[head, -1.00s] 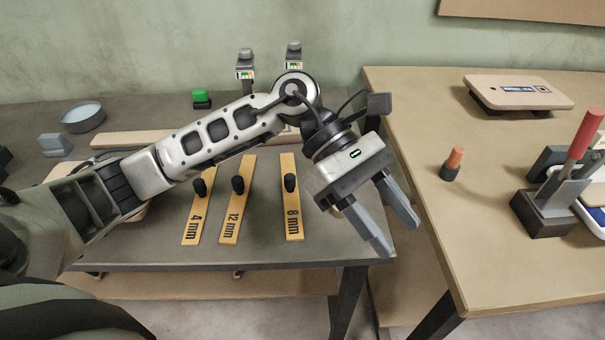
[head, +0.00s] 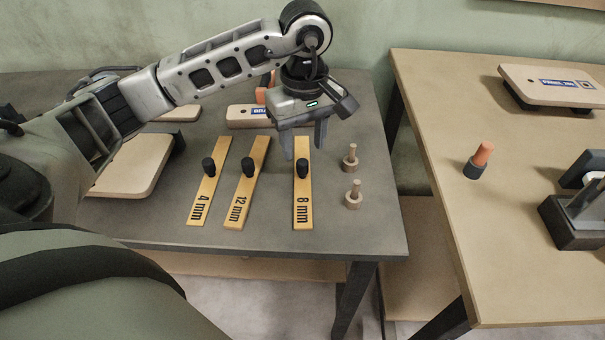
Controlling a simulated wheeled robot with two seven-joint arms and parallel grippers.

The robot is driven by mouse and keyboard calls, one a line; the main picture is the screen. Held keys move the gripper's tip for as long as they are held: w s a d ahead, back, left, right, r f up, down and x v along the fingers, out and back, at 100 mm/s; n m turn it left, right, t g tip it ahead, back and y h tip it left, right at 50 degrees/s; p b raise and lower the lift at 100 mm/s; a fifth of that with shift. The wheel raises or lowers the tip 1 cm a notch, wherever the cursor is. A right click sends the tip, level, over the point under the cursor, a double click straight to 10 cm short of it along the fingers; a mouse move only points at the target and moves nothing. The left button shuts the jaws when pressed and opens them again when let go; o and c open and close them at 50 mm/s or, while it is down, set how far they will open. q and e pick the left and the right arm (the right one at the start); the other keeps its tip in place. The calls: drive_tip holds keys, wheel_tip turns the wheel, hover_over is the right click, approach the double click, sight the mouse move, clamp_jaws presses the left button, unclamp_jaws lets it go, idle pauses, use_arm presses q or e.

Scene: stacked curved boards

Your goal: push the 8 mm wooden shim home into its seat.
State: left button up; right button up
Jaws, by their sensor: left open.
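The 8 mm wooden shim (head: 303,198) is a flat yellow strip with a black knob and a printed label. It lies on the dark grey table (head: 260,239), pointing away from me. My left gripper (head: 304,148) points down over the far end of this shim, its two fingers spread and nothing between them. The fingertips are beyond the black knob; whether they touch the shim I cannot tell. The shim's seat cannot be made out. My right gripper is not in view.
The 12 mm shim (head: 245,190) and 4 mm shim (head: 208,190) lie to the left. Two wooden pegs (head: 353,195) stand to the right. A curved board (head: 133,170) is at the left, partly behind my arm. A second table (head: 450,200) stands right, across a gap.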

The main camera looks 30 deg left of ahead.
sight(303, 162)
use_arm(q)
drive_tip(key=shift+a+f+p, duration=0.1)
drive_tip(key=shift+f+p, duration=0.25)
drive_tip(key=shift+f, duration=2.6)
clamp_jaws()
